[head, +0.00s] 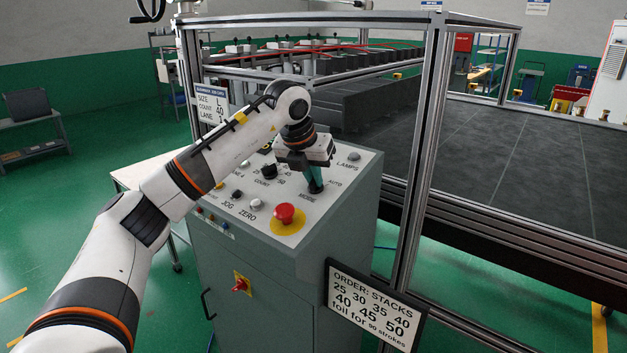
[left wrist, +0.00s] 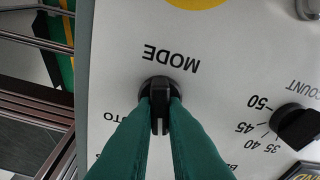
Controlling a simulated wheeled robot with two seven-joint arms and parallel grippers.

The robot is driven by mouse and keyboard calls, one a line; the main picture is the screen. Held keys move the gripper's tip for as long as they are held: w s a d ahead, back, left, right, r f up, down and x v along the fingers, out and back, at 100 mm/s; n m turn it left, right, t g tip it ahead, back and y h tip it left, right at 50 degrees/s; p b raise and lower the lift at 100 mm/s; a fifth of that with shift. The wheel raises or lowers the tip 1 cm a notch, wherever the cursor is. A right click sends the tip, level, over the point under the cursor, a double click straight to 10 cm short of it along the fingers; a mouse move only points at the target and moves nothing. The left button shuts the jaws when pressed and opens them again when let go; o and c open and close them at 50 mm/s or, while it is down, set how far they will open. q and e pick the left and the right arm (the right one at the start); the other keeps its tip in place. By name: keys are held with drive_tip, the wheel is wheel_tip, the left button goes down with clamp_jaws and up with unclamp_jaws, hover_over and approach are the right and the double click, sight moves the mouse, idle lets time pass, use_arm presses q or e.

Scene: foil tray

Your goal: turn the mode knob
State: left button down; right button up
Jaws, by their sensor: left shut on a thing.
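The mode knob (left wrist: 160,98) is black with a pale pointer line and sits beside the MODE label on the light panel. In the left wrist view, the green fingers of my left gripper (left wrist: 160,112) are closed on it, one on each side. In the head view my left gripper (head: 315,187) points down at the right part of the control panel (head: 341,180), and it hides the knob there. The lettering beside the knob is partly covered by the fingers. My right gripper does not show.
A red mushroom button (head: 285,212) on a yellow disc is close in front of the gripper. The black count knob (head: 269,171) is to its left; it also shows in the left wrist view (left wrist: 296,125). A metal frame post (head: 424,150) stands right of the cabinet.

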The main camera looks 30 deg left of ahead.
use_arm(q)
drive_tip(key=shift+r+n+y+b, duration=0.1)
drive_tip(key=shift+n+y+b, duration=0.3)
drive_tip(key=shift+n, duration=1.5)
drive_tip(key=shift+a, duration=0.1)
drive_tip(key=c, duration=1.5)
unclamp_jaws()
drive_tip(key=shift+s, duration=0.1)
